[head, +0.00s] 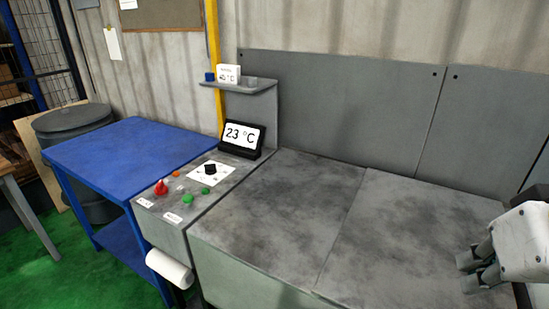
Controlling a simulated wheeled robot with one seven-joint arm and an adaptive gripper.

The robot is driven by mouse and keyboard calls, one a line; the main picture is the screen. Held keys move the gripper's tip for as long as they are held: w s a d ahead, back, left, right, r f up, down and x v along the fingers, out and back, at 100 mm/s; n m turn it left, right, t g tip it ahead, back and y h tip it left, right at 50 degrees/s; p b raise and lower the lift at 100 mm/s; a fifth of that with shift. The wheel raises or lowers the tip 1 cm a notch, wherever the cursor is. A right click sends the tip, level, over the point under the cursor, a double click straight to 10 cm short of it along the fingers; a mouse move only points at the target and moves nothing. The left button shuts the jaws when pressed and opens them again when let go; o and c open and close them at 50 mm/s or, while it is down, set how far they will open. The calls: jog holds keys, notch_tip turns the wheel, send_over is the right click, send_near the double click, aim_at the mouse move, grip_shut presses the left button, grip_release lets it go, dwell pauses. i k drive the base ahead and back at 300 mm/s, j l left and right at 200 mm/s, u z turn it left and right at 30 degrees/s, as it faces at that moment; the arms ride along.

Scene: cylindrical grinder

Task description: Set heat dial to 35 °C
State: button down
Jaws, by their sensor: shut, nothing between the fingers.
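The heat dial looks to be the black knob (210,169) on a white plate on the grey control panel (175,190). Its pointer direction is too small to tell. A black display (242,136) behind the panel reads 23 °C. My gripper (470,275) is at the far right edge, over the grey machine top, well apart from the dial. It is shut and empty.
A red knob (161,187), green buttons (187,199) and an orange button (176,173) sit near the dial. A small shelf (240,86) holds a white card sign (228,74). The grey top (300,210) is clear. A blue table (120,150) stands left.

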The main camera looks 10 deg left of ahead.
aim_at(210, 169)
jog(key=u, duration=1.05)
jog(key=i+j, duration=0.3)
jog(key=i+j+z, duration=0.15)
jog(key=i+j, duration=0.4)
jog(key=j, duration=0.25)
jog(key=i+j+z, duration=0.15)
jog(key=i+j, duration=0.4)
jog(key=j, duration=0.25)
jog(key=i+j+z, duration=0.1)
jog(key=i+j, duration=0.15)
jog(key=j, duration=0.15)
jog(key=i+j+z, duration=0.1)
jog(key=i+j, duration=0.15)
jog(key=j, duration=0.2)
